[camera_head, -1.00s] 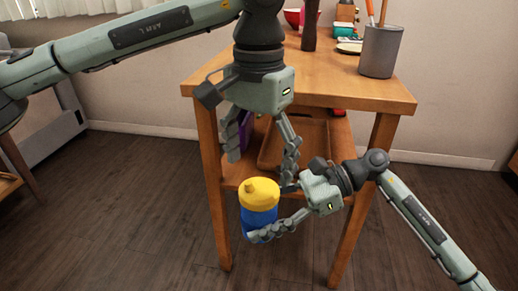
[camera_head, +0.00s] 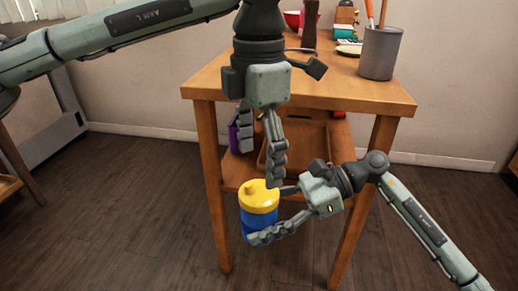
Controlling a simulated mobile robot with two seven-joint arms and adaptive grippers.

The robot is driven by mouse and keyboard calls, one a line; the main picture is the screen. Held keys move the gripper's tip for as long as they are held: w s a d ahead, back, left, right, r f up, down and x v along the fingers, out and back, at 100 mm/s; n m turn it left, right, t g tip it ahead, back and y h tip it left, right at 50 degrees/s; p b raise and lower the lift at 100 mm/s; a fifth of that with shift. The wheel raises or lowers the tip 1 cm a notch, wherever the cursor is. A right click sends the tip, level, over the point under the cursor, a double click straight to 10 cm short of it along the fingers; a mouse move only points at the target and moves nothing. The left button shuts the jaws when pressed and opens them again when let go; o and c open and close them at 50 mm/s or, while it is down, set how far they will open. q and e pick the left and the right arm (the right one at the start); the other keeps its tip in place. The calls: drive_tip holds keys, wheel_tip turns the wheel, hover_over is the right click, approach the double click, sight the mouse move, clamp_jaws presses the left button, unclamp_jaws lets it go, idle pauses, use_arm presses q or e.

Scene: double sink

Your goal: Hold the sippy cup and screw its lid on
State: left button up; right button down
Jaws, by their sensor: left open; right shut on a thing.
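The sippy cup has a blue body (camera_head: 252,222) and stands upright in the air in front of the wooden table. Its yellow lid (camera_head: 259,200), with a small spout on top, sits on the cup. I cannot tell how tightly it is screwed. My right gripper (camera_head: 268,214) is shut on the blue body from the right, one finger across its front and the other behind. My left gripper (camera_head: 262,162) points down above the lid, open and empty. One of its fingers hangs close to the lid's right rear side; I cannot tell whether they touch.
The wooden table (camera_head: 340,94) stands right behind the cup, with a lower shelf holding a brown tray (camera_head: 311,136) and a purple item (camera_head: 234,136). A grey container (camera_head: 380,54) with handles stands on top. The floor (camera_head: 120,200) to the left is clear.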

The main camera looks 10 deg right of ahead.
sight(259, 191)
use_arm(q)
drive_tip(key=n, duration=0.5)
drive_tip(key=shift+r, duration=0.15)
drive_tip(key=n, duration=0.5)
drive_tip(key=shift+r, duration=0.1)
drive_tip(key=n, duration=0.5)
drive_tip(key=shift+r, duration=0.1)
drive_tip(key=n, duration=0.5)
drive_tip(key=shift+r, duration=0.1)
drive_tip(key=shift+f, duration=4)
drive_tip(key=shift+c, duration=0.3)
